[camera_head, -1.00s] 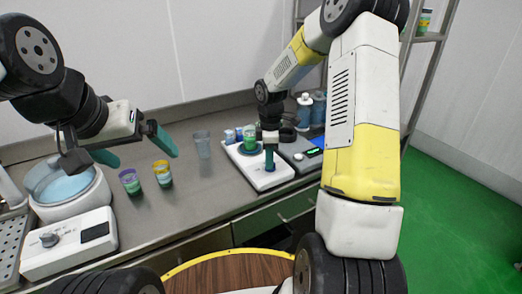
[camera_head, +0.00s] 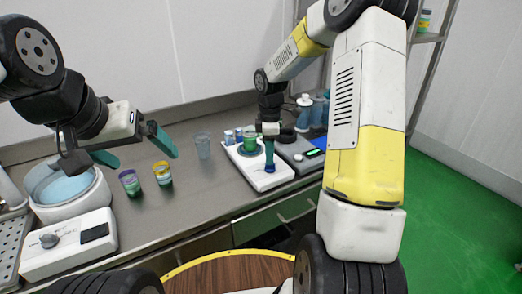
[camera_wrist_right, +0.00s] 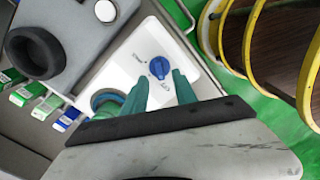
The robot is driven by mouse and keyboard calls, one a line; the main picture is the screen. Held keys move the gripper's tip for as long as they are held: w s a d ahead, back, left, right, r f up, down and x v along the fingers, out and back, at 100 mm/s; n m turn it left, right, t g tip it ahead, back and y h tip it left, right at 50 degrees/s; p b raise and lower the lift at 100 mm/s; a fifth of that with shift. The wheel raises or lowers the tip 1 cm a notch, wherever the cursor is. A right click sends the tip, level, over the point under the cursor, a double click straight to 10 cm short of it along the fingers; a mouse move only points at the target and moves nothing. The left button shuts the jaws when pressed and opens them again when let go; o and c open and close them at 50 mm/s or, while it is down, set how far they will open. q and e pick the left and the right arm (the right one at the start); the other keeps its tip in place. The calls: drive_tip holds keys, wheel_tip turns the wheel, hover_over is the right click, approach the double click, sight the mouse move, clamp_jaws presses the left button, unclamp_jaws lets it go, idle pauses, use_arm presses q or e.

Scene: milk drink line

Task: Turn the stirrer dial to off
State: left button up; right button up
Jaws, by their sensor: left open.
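The stirrer (camera_head: 262,178) is a white, flat unit on the counter with a blue dial (camera_head: 270,168) on its front part. In the right wrist view the blue dial (camera_wrist_right: 160,67) sits on the white face between small printed marks, too small to read. My right gripper (camera_head: 268,160) points down over the dial. In the right wrist view its teal fingers (camera_wrist_right: 161,76) are apart, with the dial showing between and just beyond their tips; contact cannot be told. My left gripper (camera_head: 133,149) is open and empty, above the counter at the left.
A green-filled cup (camera_head: 250,143) stands on the stirrer's rear part. A grey device (camera_head: 303,155) is close at its right. Two small cups (camera_head: 162,173) and a clear cup (camera_head: 203,147) stand left. A white machine with a bowl (camera_head: 70,243) is at far left.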

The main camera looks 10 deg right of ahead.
wheel_tip(320, 180, up, 5)
drive_tip(key=shift+f, duration=0.15)
drive_tip(key=shift+s+r, duration=0.2)
drive_tip(key=shift+r, duration=0.15)
drive_tip(key=s+r+m+t, duration=0.2)
drive_tip(key=s+r+m, duration=0.3)
drive_tip(key=s, duration=0.3)
drive_tip(key=s+a+r+m+t+y, duration=0.1)
drive_tip(key=s+r+m+t, duration=0.1)
drive_tip(key=s+r+m, duration=0.3)
drive_tip(key=s+r+m+t+y, duration=0.1)
drive_tip(key=s+r+m, duration=0.4)
drive_tip(key=s, duration=0.6)
drive_tip(key=shift+s+a+r+m+t, duration=0.15)
drive_tip(key=shift+s+a+m+t, duration=0.2)
drive_tip(key=shift+t, duration=0.25)
